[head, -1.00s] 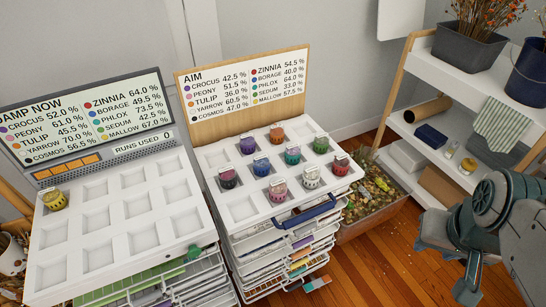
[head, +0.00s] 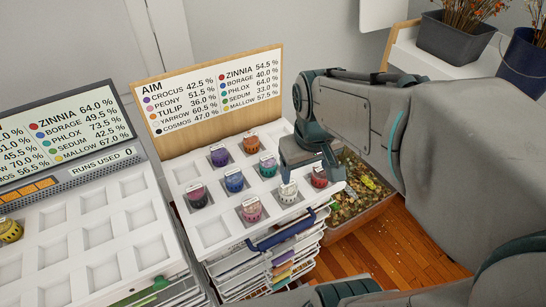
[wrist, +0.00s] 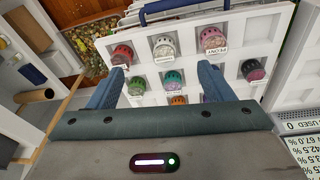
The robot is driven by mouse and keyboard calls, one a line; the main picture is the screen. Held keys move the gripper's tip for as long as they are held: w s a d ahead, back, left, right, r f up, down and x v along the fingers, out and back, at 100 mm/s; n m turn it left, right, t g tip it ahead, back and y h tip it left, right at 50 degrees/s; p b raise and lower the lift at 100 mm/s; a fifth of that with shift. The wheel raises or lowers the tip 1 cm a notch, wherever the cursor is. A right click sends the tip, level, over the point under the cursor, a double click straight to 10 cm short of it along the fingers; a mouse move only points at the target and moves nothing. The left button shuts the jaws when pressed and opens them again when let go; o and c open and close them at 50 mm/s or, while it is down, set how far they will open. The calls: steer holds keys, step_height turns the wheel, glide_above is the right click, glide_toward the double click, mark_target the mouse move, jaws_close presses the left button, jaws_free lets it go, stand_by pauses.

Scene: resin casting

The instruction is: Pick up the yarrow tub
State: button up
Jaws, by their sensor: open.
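The tub I take for yarrow is the cream-white one (head: 288,193), in the front part of the white tray (head: 212,232) below the AIM board. Its label is too small to read. It also shows in the wrist view (wrist: 164,47), between a red tub and a pink tub. My gripper (head: 308,174) is open and empty above the tray's right side, close over the white tub and the red tub (head: 319,177).
Pink (head: 252,209), dark-topped (head: 197,196), blue (head: 234,180), teal (head: 268,165), purple (head: 219,155) and orange (head: 251,144) tubs sit in nearby sockets. A blue handle (head: 280,232) fronts the tray. A second tray at left holds a yellow tub (head: 10,230).

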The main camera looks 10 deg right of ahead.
mark_target(288, 187)
steer(key=w+f+n+g, duration=0.2)
steer(key=w+f+n, duration=0.25)
steer(key=w, duration=0.45)
steer(key=f, duration=0.9)
steer(key=shift+w, duration=0.2)
steer(key=f, duration=0.3)
steer(key=f+p, duration=0.1)
steer(key=shift+a+f, duration=0.15)
steer(key=shift+a, duration=0.25)
steer(key=shift+f, duration=0.65)
steer(key=c, duration=1.1)
steer(key=shift+o, duration=0.2)
steer(key=shift+r, duration=0.2)
